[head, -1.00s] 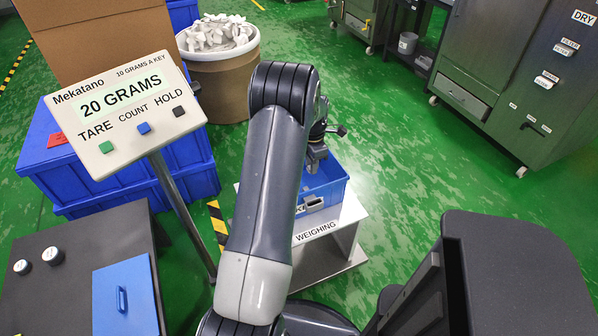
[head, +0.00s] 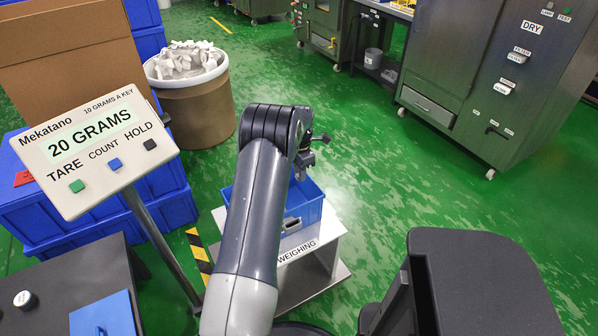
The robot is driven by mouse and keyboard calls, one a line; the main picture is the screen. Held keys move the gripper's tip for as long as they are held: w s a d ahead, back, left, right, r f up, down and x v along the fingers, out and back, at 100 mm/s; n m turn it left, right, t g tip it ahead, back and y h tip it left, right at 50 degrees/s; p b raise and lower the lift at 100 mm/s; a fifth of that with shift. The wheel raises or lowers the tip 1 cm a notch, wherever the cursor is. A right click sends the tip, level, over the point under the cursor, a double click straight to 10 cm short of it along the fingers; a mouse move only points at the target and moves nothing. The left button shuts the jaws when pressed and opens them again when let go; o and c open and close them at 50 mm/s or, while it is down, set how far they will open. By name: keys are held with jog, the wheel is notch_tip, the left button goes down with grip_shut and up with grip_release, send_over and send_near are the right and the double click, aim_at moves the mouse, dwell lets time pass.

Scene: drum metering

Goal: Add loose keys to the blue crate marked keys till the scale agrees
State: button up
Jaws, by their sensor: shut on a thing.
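The blue crate (head: 302,214) stands on the white weighing stand (head: 322,252), partly hidden behind my arm. Its keys marking is not readable, and its contents are hidden. My gripper (head: 300,176) is small and partly hidden by my arm, at the crate's far side, over or just inside its rim; I cannot tell which. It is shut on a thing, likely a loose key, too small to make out. The scale display (head: 94,150) reads 20 GRAMS, with "10 grams a key" printed above. Pale grey loose pieces (head: 185,62) fill the lined brown drum (head: 196,112) at the back.
Blue bins (head: 95,205) and a cardboard box (head: 72,48) stand at the left. A dark bench (head: 60,275) with a blue panel (head: 104,318) is at front left. Grey cabinets (head: 480,80) line the back right. Green floor is open right of the stand.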

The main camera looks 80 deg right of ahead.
dwell(0.4)
jog(key=shift+f+b, duration=4.1)
jog(key=shift+f, duration=2.55)
jog(key=shift+f+b, duration=1.7)
jog(key=shift+f, duration=0.8)
jog(key=o, duration=1)
jog(key=shift+o, duration=0.2)
